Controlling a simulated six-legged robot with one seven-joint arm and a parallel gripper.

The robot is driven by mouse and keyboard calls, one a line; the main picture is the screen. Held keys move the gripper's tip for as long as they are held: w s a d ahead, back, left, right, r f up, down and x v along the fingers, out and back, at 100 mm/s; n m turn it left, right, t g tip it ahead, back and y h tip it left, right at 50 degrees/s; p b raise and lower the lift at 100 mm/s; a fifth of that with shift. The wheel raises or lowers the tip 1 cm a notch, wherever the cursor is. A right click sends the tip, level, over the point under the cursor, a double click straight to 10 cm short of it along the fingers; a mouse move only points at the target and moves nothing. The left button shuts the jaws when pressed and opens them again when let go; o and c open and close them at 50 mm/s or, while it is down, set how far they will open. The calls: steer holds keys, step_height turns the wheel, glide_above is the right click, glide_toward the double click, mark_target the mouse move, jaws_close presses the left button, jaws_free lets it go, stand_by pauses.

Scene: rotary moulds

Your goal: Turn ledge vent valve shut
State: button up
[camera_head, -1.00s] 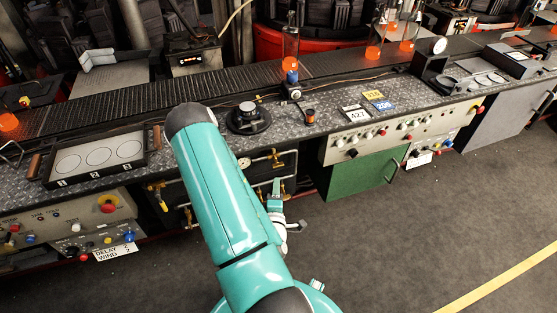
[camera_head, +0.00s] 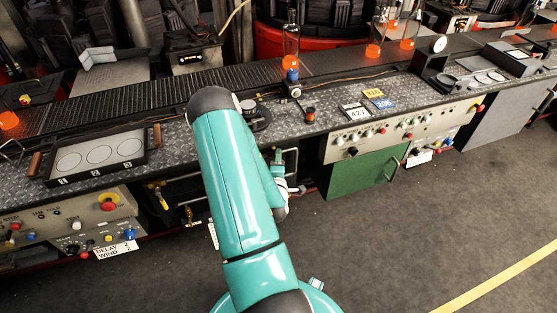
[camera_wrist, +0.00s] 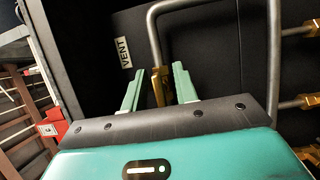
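The VENT label (camera_wrist: 125,52) is a small white tag on the dark panel in the wrist view. A brass valve (camera_wrist: 159,86) sits just right of and below it, by a bent grey pipe (camera_wrist: 152,38). My gripper (camera_wrist: 157,78) is open, its two pale green fingers pointing at the panel. The brass valve shows between the fingers in the picture; I cannot tell whether either finger touches it. In the head view my gripper (camera_head: 285,158) is below the ledge's front edge, partly hidden by my arm. The vent valve is not clear there.
More brass fittings (camera_wrist: 300,102) line the right of the wrist view. A red block (camera_wrist: 52,128) and brown rails are at the left. In the head view, a green cabinet (camera_head: 358,178) stands right of my gripper, under the ledge (camera_head: 330,110). The floor (camera_head: 400,235) in front is clear.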

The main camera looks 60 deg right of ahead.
jaws_close()
steer(key=shift+m, duration=0.3)
steer(key=m+t+y, duration=0.1)
steer(key=m+y, duration=0.1)
steer(key=m, duration=0.2)
steer(key=m+t+y, duration=0.1)
steer(key=m+y, duration=0.2)
steer(key=m, duration=0.2)
steer(key=m+t+y, duration=0.1)
steer(key=m+y, duration=0.1)
steer(key=m, duration=0.2)
steer(key=shift+w+a+f, duration=0.25)
steer(key=shift+w+f, duration=0.05)
stand_by(0.4)
stand_by(0.4)
